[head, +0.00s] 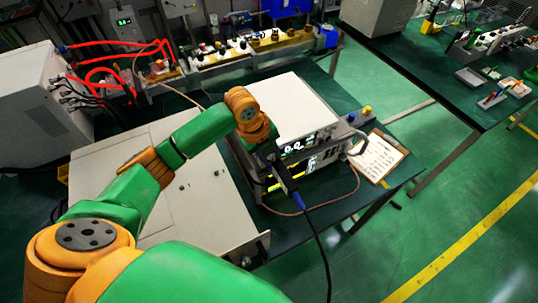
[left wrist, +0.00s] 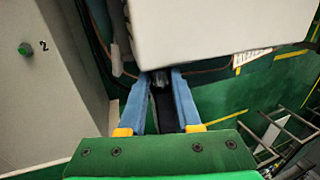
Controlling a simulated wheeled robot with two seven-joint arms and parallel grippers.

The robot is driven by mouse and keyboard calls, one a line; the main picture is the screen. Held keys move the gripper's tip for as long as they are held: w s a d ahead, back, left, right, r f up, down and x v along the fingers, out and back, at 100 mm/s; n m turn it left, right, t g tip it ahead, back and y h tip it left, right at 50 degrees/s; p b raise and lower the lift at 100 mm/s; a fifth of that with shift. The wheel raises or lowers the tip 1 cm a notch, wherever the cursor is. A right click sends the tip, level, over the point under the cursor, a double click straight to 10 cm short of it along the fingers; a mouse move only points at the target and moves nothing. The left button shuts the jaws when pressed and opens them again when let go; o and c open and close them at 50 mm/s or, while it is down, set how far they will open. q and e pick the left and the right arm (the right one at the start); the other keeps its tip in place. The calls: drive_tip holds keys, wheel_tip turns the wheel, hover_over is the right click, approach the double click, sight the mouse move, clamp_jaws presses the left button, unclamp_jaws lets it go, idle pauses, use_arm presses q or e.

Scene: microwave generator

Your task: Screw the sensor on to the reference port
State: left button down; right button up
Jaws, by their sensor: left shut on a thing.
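The sensor (head: 287,180) is a dark, slim body with a blue end and a cable, hanging at the front of the white-topped meter (head: 290,106). My left gripper (head: 274,158) is at the meter's left front edge and is shut on the sensor. In the left wrist view, the blue fingers of my left gripper (left wrist: 162,88) close on the dark sensor body (left wrist: 164,103), with its far end close to the meter's edge (left wrist: 205,35). The reference port is hidden, so I cannot tell whether the sensor touches it. My right gripper is not in view.
A large grey cabinet (head: 160,190) lies left of the meter. A clipboard (head: 378,157) lies to its right on the dark green bench. A black cable (head: 320,250) hangs down from the sensor past the bench's front edge. A brown cable (head: 345,195) loops around the meter's front.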

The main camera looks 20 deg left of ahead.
sight(272, 158)
use_arm(q)
drive_tip(key=shift+w+d+g+y, duration=0.15)
drive_tip(key=shift+d+g+y, duration=0.05)
drive_tip(key=shift+g+y, duration=0.6)
drive_tip(key=shift+g, duration=0.3)
drive_tip(key=c, duration=0.6)
unclamp_jaws()
drive_tip(key=shift+d, duration=0.1)
wheel_tip(272, 158, up, 7)
drive_tip(key=shift+r+b, duration=0.1)
drive_tip(key=shift+b, duration=0.85)
